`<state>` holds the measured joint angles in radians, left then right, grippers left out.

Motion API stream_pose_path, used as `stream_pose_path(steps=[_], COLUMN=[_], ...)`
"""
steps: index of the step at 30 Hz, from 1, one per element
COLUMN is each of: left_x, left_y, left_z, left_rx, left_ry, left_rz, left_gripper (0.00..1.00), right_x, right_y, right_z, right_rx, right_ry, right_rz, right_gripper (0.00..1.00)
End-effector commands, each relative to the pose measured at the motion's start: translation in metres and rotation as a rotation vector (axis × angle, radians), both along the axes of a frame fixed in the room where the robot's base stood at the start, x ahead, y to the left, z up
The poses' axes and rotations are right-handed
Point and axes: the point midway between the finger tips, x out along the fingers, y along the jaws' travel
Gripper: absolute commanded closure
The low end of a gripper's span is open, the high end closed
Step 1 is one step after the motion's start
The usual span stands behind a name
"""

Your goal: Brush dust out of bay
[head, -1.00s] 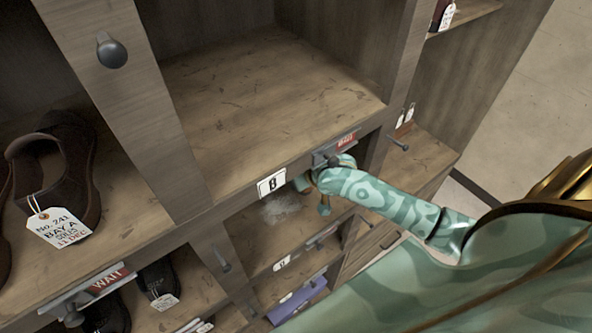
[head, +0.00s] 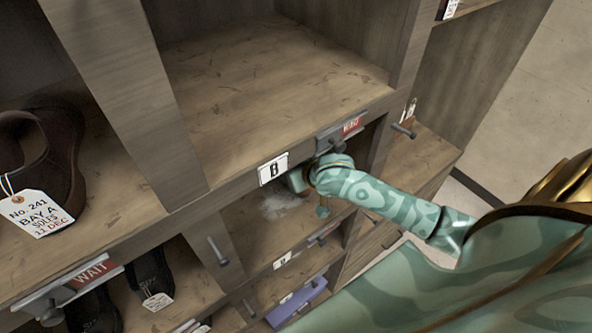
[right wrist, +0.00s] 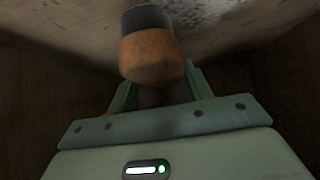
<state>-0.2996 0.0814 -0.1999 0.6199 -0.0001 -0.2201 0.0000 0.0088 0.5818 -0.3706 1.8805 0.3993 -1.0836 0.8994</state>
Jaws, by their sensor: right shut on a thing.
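The dust is a pale, powdery patch (head: 281,204) on the wooden floor of the bay under the B label (head: 272,169). It also shows as a speckled patch (right wrist: 215,12) at the top of the right wrist view. My right arm reaches into this bay, and my right gripper (right wrist: 158,88) is shut on a brush (right wrist: 150,52) with a rounded orange-brown body and a dark end. The dark end is near the bay floor, to the left of the speckled patch; contact cannot be told. My left gripper is not in view.
The shelf edge above the bay and upright dividers (head: 122,95) border the opening. Dark knobs (head: 217,251) and red-and-white WAIT signs (head: 93,273) stick out. A tagged brown shoe (head: 52,160) sits at left. The upper shelf (head: 260,90) is empty.

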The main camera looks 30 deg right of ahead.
Motion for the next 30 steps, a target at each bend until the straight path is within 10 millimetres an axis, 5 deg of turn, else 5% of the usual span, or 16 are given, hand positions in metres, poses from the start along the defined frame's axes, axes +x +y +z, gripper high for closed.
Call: stream_pose_path(steps=[30], left_x=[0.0], left_y=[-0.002], left_z=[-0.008], left_rx=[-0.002], left_ry=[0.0], left_rz=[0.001], left_gripper=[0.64], right_x=[0.0], right_y=[0.0], right_z=[-0.02], right_rx=[0.0], right_ry=[0.0], right_rz=[0.0], right_gripper=[0.75])
